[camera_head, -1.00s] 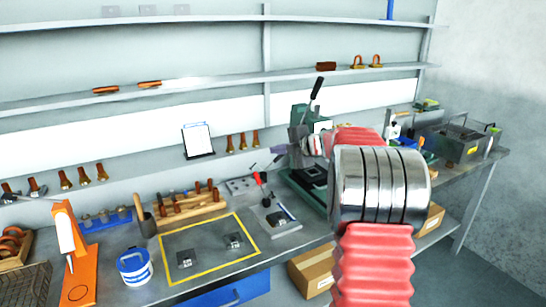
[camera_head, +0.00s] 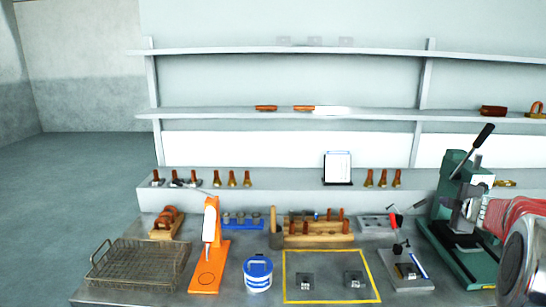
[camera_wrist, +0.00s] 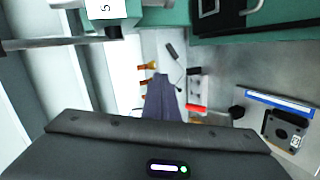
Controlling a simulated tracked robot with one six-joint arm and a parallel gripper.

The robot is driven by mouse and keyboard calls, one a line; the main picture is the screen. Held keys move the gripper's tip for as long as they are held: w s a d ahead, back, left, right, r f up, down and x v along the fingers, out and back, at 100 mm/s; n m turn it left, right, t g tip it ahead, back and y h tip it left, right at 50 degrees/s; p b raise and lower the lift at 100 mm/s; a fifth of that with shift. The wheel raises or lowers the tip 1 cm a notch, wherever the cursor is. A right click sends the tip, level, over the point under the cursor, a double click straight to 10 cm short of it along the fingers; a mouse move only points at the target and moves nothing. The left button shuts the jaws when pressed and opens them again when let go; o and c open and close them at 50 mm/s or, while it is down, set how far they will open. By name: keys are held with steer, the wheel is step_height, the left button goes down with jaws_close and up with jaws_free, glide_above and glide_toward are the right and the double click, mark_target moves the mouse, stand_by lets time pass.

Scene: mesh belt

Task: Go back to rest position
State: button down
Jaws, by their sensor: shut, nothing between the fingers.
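My gripper (camera_wrist: 162,88) shows in the wrist view, its grey fingers together above the dark housing at the bottom edge. Nothing is held between the fingers. In the head view my arm enters at the right edge, its red ribbed sleeve and shiny metal joint partly cut off.
A wire basket (camera_head: 135,265), an orange stand (camera_head: 208,250), a blue-and-white tub (camera_head: 257,275) and a wooden tool rack (camera_head: 318,238) stand on the bench. A small black fixture (camera_head: 408,270) sits near the press. Open floor (camera_head: 70,190) lies at left.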

steer(key=s+a+f+m+g+h, duration=0.1)
steer(key=s+a+m+g+h, duration=0.15)
steer(key=s+m, duration=0.5)
steer(key=s+a+f+m+g+h, duration=0.25)
steer(key=s+m+g, duration=0.2)
steer(key=s, duration=0.65)
steer(key=s+a+y, duration=0.2)
steer(key=s+a, duration=0.6)
steer(key=a, duration=0.3)
steer(key=s+a+m+y, duration=0.1)
steer(key=s+a+y, duration=0.2)
steer(key=s+a, duration=0.5)
steer(key=s+a+y, duration=0.2)
steer(key=s+a, duration=0.6)
steer(key=a, duration=0.7)
steer(key=shift+a+f+m+g+y, duration=0.25)
steer(key=shift+f+m+g+y, duration=0.05)
steer(key=shift+f, duration=0.15)
